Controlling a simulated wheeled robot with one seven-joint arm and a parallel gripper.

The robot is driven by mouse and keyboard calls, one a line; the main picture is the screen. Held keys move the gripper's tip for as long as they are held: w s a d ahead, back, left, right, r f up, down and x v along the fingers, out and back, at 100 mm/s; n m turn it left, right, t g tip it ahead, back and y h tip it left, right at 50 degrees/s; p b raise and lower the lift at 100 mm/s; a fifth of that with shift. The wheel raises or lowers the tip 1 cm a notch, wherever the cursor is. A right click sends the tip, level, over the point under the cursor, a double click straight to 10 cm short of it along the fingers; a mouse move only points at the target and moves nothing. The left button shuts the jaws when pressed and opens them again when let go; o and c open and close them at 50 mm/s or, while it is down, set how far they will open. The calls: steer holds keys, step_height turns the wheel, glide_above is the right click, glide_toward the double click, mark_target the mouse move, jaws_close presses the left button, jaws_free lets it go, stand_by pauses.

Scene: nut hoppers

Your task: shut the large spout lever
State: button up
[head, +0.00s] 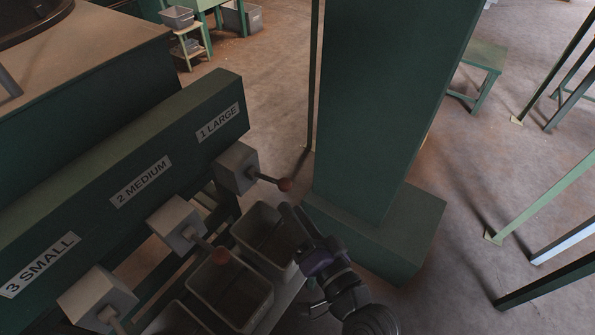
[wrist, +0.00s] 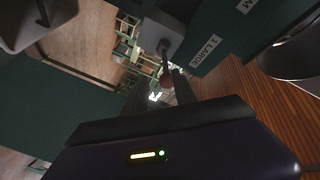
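The large spout lever (head: 270,179) is a thin rod with a red-brown ball end. It sticks out to the right from a grey spout box (head: 237,167) below the "1 LARGE" label (head: 218,122). My gripper (head: 290,214) is just below the ball in the head view. In the wrist view, the lever's ball (wrist: 167,81) shows near the fingertips of my gripper (wrist: 158,90), which stand apart with a gap between them. I cannot tell whether a finger touches the ball.
Medium (head: 177,224) and small (head: 98,296) spout boxes, with their own levers, stand to the lower left. Grey bins (head: 232,292) sit below the spouts, one close beside my gripper. A thick green post (head: 380,110) stands just right of the lever. Open floor lies beyond it.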

mark_target(273, 179)
steer(key=shift+y, duration=0.4)
steer(key=shift+r+p+x, duration=0.15)
steer(key=shift+p+x, duration=0.1)
steer(key=shift+x, duration=1.35)
steer(key=shift+r+p+x, duration=0.15)
steer(key=shift+p+x, duration=0.15)
steer(key=shift+x, duration=1.3)
steer(key=shift+r+p+x, duration=0.15)
steer(key=shift+p+x, duration=0.1)
steer(key=shift+x, duration=1.35)
steer(key=shift+d, duration=0.15)
jaws_close()
